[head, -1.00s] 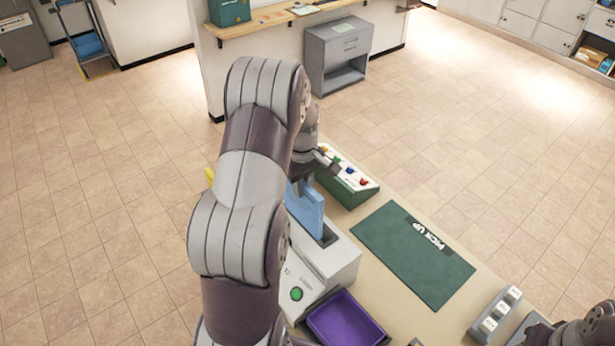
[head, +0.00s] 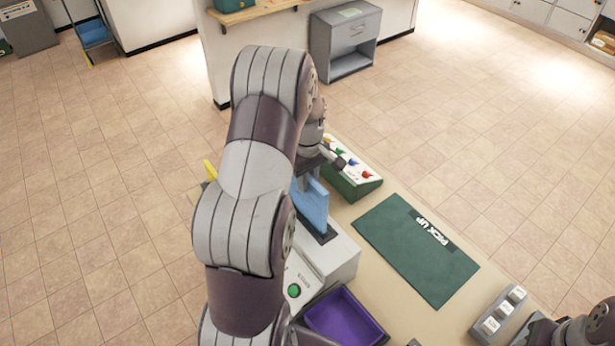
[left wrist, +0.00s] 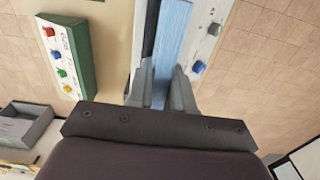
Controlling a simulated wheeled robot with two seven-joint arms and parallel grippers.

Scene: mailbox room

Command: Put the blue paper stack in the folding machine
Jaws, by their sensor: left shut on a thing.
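The blue paper stack (head: 312,205) stands on edge at the dark slot in the top of the grey-white folding machine (head: 342,262). I cannot tell how deep its lower edge sits in the slot. My left gripper (head: 318,164) is shut on the upper part of the stack. In the left wrist view the two fingers (left wrist: 160,88) press on either side of the blue stack (left wrist: 173,40), above the machine (left wrist: 212,22). My left arm hides part of the machine. Of my right arm only a part shows at the lower right; its gripper is out of view.
A green box with coloured knobs (head: 352,178) stands just behind the machine. A green "PICK UP" mat (head: 415,255) lies bare to the right. A purple tray (head: 345,318) is in front of the machine, and a small grey block with white buttons (head: 497,315) is at the lower right.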

